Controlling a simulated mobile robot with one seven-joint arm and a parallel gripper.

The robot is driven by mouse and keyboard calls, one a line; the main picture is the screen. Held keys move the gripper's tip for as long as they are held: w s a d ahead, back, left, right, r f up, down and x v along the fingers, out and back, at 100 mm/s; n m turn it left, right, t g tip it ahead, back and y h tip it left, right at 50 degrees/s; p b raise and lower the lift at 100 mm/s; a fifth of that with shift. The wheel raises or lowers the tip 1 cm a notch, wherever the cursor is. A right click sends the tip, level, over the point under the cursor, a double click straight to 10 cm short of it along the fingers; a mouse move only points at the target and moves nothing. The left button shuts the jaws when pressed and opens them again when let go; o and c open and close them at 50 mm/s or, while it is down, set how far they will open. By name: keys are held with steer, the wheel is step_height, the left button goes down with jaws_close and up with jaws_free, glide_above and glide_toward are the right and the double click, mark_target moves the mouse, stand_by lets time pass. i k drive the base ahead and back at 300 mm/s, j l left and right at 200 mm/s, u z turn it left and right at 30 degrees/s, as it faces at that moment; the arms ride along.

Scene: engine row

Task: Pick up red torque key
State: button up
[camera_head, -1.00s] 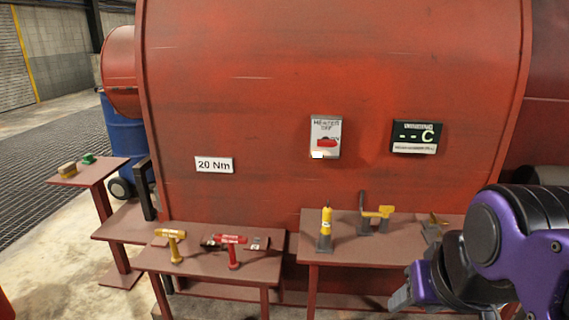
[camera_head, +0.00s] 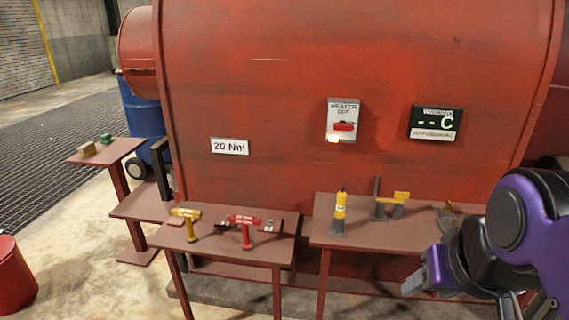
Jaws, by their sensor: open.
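The red torque key (camera_head: 245,230) is a T-shaped tool with a red handle bar and a red stem. It stands upright on the left-centre red-brown table, to the right of a yellow T-shaped key (camera_head: 188,222). My gripper (camera_head: 414,284) is at the lower right, apart from the red key and well to its right, in front of the right-hand table. The gripper is partly seen from the side, and I see nothing held in it.
The key table (camera_head: 222,251) also bears small metal pieces. The right table (camera_head: 366,239) holds a yellow cylindrical tool (camera_head: 340,210) and a yellow-handled part (camera_head: 394,200). A "20 Nm" sign (camera_head: 230,146) hangs on the big red tank behind. A red bin (camera_head: 12,276) stands lower left.

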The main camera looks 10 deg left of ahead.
mark_target(244, 220)
steer(key=u, duration=1.3)
steer(key=i+l+u, duration=0.1)
steer(key=i+l, duration=0.15)
steer(key=i, duration=0.3)
steer(key=i+l+u, duration=0.1)
steer(key=i+l, duration=0.15)
steer(key=i, duration=0.25)
